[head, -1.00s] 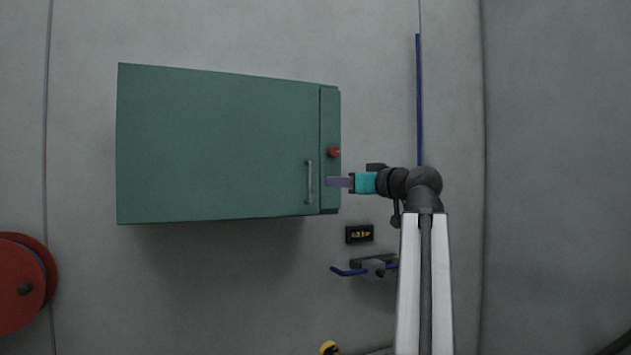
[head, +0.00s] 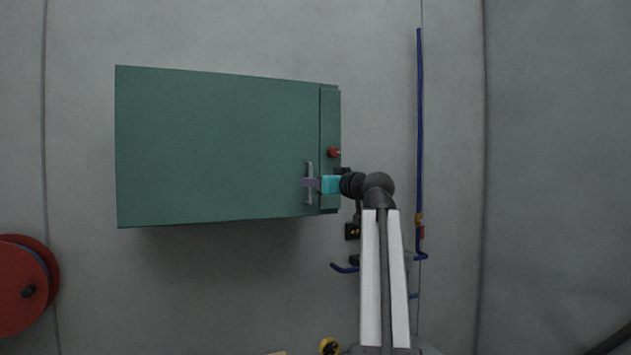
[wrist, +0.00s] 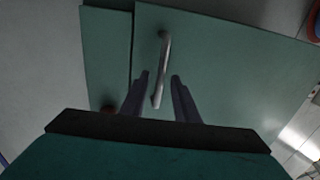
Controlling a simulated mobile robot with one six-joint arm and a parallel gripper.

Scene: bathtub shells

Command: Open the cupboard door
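The green cupboard (head: 215,150) hangs on the grey wall, and its door is shut. A grey vertical bar handle (head: 310,168) is near the door's right edge. It also shows in the wrist view (wrist: 163,60). My gripper (head: 308,184) is at the lower part of the handle. In the wrist view my gripper (wrist: 160,78) is open, with its two dark fingers apart. The handle's lower end lies between the fingers, with a gap showing on the right side. Whether a finger touches the handle is not clear.
A red knob (head: 334,152) sits on the cupboard's right frame, just above my gripper. A red reel (head: 22,285) is on the wall at lower left. A blue pipe (head: 420,130) runs up the wall at right. The wall left of the cupboard is clear.

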